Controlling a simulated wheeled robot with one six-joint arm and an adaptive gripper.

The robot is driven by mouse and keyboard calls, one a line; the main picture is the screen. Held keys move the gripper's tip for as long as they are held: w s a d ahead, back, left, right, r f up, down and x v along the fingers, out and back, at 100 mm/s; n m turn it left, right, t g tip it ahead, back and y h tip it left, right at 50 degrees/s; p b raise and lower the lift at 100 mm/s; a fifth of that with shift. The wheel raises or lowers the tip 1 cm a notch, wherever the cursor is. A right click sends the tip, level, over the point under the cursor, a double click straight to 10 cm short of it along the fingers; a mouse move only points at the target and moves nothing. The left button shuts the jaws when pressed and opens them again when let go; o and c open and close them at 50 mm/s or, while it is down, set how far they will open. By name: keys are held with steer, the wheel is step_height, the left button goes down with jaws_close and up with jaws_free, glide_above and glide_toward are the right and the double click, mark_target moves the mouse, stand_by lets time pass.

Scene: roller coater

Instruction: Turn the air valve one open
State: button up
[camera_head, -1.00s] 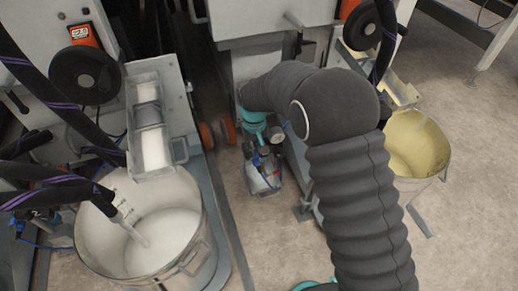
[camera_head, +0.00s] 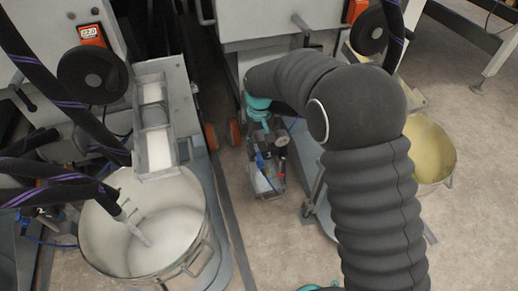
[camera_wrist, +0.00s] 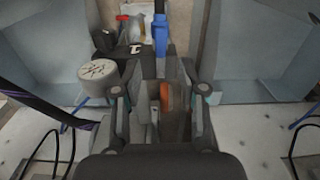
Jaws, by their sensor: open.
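My gripper (camera_wrist: 165,112) is open in the wrist view, its two dark fingers reaching forward from the lower middle. An orange part (camera_wrist: 166,98) shows between the fingers; I cannot tell whether it lies between them or beyond. A blue upright part (camera_wrist: 160,34) stands just beyond the fingertips. A round pale knob or gauge (camera_wrist: 98,71) is to the left of the fingers. No label marks air valve one, so I cannot tell which part it is. In the head view the wrist end of my arm hangs over a small floor-level assembly (camera_head: 267,184) and partly hides it.
A large metal pot (camera_head: 145,255) stands at the left, under hoses and a coater. A yellowish pot (camera_head: 432,150) stands at the right behind my arm. Machine frames flank the assembly closely. Orange wheels (camera_head: 234,132) are nearby. Open floor (camera_head: 475,220) lies at the right.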

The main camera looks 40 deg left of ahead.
mark_target(261, 160)
step_height(261, 160, up, 6)
stand_by(0.4)
steer(key=shift+a+r, duration=0.1)
steer(key=s+d+r+m+t, duration=0.2)
steer(key=d+r, duration=0.4)
steer(key=d, duration=1.1)
steer(key=s+d+r+m+t+p, duration=0.1)
steer(key=s+d+r+m, duration=0.4)
steer(key=d, duration=1.3)
steer(key=s+d+r+m+t, duration=0.2)
steer(key=s+d+r+m, duration=0.2)
steer(key=d, duration=1.3)
step_height(261, 160, up, 3)
steer(key=shift+s+d+r+t+p, duration=0.1)
steer(key=shift+s+d+t+p, duration=0.2)
steer(key=shift+s, duration=0.4)
